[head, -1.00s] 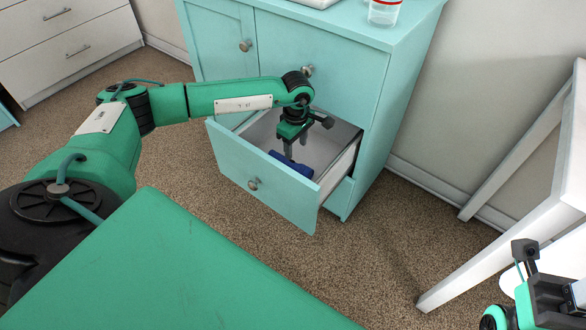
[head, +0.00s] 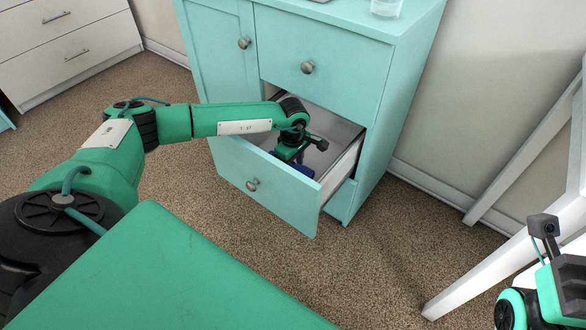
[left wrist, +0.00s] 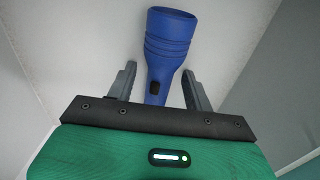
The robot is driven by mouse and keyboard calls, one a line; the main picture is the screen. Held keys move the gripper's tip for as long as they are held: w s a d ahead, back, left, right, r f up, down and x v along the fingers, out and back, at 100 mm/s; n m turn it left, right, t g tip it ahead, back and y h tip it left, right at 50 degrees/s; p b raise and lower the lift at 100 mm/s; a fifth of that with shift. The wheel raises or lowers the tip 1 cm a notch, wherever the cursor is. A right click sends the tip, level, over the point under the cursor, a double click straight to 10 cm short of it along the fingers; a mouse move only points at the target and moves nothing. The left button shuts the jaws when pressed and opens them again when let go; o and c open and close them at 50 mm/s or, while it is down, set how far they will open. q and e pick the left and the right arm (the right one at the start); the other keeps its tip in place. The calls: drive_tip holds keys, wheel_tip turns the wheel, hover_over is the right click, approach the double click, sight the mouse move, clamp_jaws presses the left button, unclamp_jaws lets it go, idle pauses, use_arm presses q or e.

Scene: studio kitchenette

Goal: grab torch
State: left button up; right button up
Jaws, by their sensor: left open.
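The torch (left wrist: 166,45) is blue with a wide ribbed head and a black switch. It lies in the open drawer (head: 272,192) of the teal cabinet, and a bit of its blue (head: 303,170) shows in the head view. My left gripper (left wrist: 160,82) is down inside the drawer. Its two grey fingers are open, one on each side of the torch's handle, with gaps visible between fingers and handle. The handle's lower end is hidden behind the gripper body. My right gripper's arm shows at the lower right of the head view, but its fingers are out of frame.
The teal cabinet (head: 340,65) stands over the drawer, with a clear container (head: 386,7) on top. The drawer walls (head: 342,172) close in around my left gripper. A white table frame (head: 500,262) stands at the right, and white drawers (head: 70,45) at the far left.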

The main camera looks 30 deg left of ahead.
use_arm(q)
clamp_jaws()
drive_tip(key=shift+r, duration=0.1)
